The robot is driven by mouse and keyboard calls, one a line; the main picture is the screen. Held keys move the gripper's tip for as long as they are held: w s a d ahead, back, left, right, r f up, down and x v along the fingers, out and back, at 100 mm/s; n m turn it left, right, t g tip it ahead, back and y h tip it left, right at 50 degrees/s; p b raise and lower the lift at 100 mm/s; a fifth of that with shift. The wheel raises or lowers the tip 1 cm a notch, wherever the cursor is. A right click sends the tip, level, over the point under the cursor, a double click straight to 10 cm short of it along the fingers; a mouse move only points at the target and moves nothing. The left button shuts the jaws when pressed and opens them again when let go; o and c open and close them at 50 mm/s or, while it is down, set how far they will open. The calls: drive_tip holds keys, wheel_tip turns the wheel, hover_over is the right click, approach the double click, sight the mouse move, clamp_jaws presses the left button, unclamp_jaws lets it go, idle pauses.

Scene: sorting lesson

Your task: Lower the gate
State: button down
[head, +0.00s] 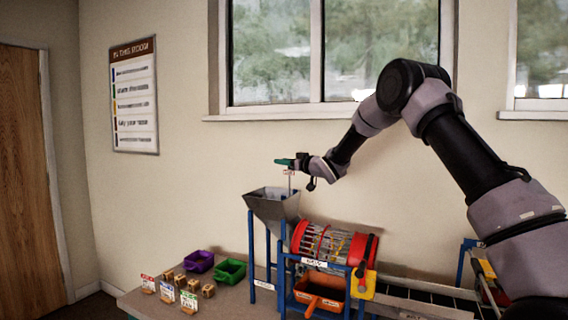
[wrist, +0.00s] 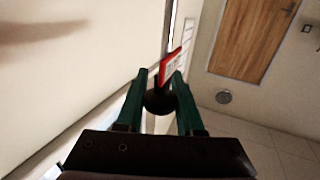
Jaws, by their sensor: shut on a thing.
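My gripper (head: 284,162) is above the grey hopper (head: 272,205) in the head view, with its green fingers pointing left. In the wrist view its two green fingers (wrist: 160,92) are shut on a round black knob (wrist: 159,103). A small red-edged tag (wrist: 170,66) stands beside the knob, between the fingertips. In the head view the tag (head: 288,172) hangs just under the fingers on a thin upright rod (head: 290,184). The rod reaches down toward the hopper. The gate plate itself is hidden, so I cannot tell how far it is raised.
A red-ended drum (head: 327,243) in a blue frame is right of the hopper, with an orange bin (head: 320,294) below. Purple (head: 199,261) and green (head: 231,271) trays, several small wooden blocks and label cards are on the table at left. The window and wall are behind.

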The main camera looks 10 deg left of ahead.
wheel_tip(320, 180, down, 8)
drive_tip(key=shift+r, duration=0.15)
drive_tip(key=c, duration=0.6)
unclamp_jaws()
drive_tip(key=shift+o, duration=0.2)
drive_tip(key=v, duration=1.1)
drive_tip(key=shift+a, duration=0.1)
